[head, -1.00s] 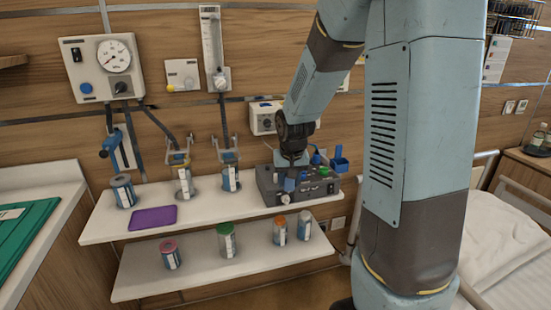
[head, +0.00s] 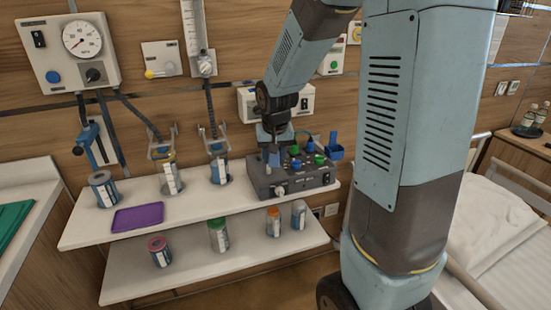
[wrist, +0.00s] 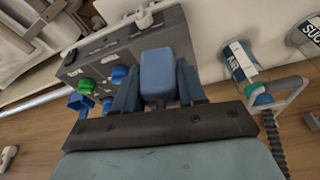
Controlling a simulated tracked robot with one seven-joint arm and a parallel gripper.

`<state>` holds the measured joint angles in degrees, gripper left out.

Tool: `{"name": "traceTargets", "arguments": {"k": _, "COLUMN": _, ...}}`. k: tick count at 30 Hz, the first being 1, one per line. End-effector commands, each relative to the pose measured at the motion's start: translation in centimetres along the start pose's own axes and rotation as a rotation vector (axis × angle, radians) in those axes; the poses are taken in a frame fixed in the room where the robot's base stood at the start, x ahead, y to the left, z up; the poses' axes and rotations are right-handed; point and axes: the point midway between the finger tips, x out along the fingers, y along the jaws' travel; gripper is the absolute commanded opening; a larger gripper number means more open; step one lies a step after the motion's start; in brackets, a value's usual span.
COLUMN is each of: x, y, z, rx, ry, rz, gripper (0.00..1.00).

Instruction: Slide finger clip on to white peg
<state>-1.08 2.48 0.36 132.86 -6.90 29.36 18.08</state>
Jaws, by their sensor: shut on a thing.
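The finger clip is a blue, rounded block (wrist: 157,72). My gripper (wrist: 158,88) is shut on it, with one dark blue finger on each side. In the head view my gripper (head: 272,140) is over the left part of a grey device (head: 315,182), and the clip (head: 274,159) shows small below it. A white peg (wrist: 144,18) stands at the device's edge in the wrist view, beyond the clip's far end and apart from it. In the head view the peg (head: 280,191) shows as a pale knob at the device's front. The clip's underside is hidden.
Green knobs (wrist: 84,85), blue knobs and a blue open box (head: 336,148) are close by on the device. A purple mat (head: 138,217) and labelled canisters (head: 103,190) share the upper shelf (head: 85,232). Wall hoses hang behind. A bed is at right.

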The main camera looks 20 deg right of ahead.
Motion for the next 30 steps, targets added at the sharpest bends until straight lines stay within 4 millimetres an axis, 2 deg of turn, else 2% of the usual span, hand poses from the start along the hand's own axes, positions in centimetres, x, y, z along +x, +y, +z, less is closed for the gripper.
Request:
{"name": "traceTargets", "arguments": {"k": 21, "x": 2.2, "y": -0.9, "z": -5.2, "rx": 0.003, "ry": 0.000, "rz": 0.001, "gripper": 0.11}}
{"name": "traceTargets", "arguments": {"k": 30, "x": 3.4, "y": -0.8, "z": -4.7, "rx": 0.004, "ry": 0.000, "rz": 0.001, "gripper": 0.11}}
